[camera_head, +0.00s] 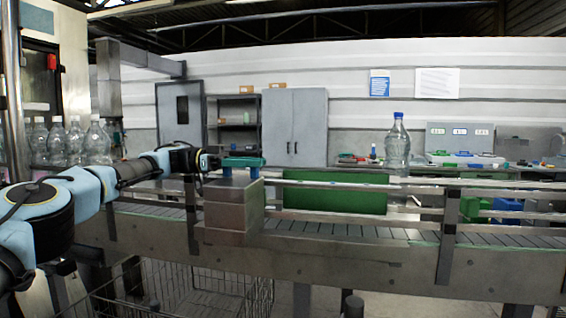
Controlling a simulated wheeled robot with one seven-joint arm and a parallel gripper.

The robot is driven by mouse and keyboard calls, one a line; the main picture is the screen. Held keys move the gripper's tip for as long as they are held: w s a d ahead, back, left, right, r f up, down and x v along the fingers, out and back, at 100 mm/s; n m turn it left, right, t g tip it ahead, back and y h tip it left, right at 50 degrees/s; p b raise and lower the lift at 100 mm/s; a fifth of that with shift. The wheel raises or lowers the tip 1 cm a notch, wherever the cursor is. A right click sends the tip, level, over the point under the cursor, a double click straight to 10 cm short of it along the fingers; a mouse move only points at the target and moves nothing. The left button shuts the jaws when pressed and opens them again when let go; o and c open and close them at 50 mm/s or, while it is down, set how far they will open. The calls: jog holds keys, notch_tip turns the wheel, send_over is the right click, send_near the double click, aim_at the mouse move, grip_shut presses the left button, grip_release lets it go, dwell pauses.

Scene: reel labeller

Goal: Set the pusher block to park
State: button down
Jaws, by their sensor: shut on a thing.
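My gripper (214,162) reaches in from the left at the end of my pale blue and black arm. It is shut on the left part of a teal block (244,162), which I take to be the pusher block. The teal block sits at the top of a grey metal box (230,212) on the near side of the conveyor. The fingertips are small and partly hidden against the teal block. I cannot make out any park marking.
The conveyor (330,242) runs across the view with guard rails and a green panel (335,192) behind. A blue-capped bottle (398,150) stands right of centre. Several clear bottles (72,142) stand at left. A wire cart (205,295) is below.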

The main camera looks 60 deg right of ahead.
jog(key=p+v, duration=0.2)
jog(key=v, duration=0.4)
jog(key=shift+w+a+p, duration=0.1)
jog(key=shift+p, duration=0.25)
jog(key=c, duration=0.9)
grip_release()
jog(key=shift+w, duration=0.15)
jog(key=shift+o, duration=1.1)
jog(key=shift+r, duration=0.15)
jog(key=shift+r, duration=0.35)
notch_tip(320, 180, up, 9)
jog(key=p, duration=0.4)
jog(key=shift+p, duration=0.35)
